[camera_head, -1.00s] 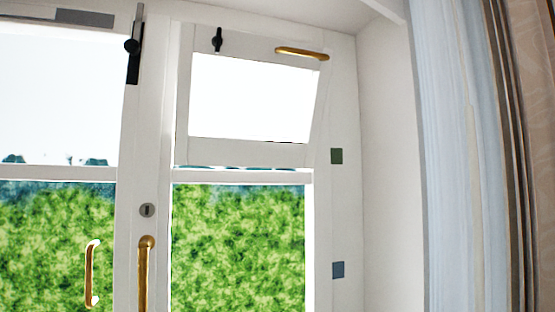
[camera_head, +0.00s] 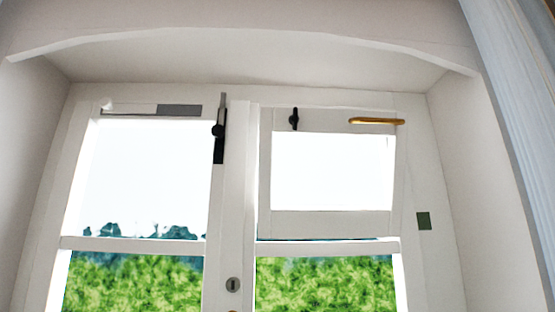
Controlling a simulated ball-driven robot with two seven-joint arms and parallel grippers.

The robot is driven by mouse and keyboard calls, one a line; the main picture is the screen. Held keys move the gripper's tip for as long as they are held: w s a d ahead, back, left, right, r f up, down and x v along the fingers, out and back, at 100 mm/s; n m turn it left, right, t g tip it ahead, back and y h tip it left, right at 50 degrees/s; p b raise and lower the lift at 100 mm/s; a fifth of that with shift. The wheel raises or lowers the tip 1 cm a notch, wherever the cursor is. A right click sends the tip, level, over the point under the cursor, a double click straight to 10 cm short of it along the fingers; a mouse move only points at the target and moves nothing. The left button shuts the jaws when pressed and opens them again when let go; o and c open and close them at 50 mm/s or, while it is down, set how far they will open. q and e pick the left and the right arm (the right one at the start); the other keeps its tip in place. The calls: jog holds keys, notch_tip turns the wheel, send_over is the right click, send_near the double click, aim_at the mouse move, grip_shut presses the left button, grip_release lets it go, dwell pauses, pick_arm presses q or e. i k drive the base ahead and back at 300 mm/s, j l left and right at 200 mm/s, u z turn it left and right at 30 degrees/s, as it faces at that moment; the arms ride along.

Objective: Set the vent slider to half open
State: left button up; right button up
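The vent strip (camera_head: 180,110) runs along the top rail of the left window. Its right part is a grey panel, and its left part is pale with a thin dark line along its lower edge. A small white knob (camera_head: 108,104) sits at the strip's left end; I cannot tell for sure whether it is the slider's handle. Neither of my grippers is in view.
A black bolt (camera_head: 219,135) stands on the middle post. The right upper pane (camera_head: 330,225) has a black catch (camera_head: 294,119) and a brass handle (camera_head: 376,121). A green square (camera_head: 424,221) is on the right frame. A curtain (camera_head: 510,110) hangs at right.

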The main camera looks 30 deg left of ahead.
aim_at(106, 103)
jog(key=u, duration=1.95)
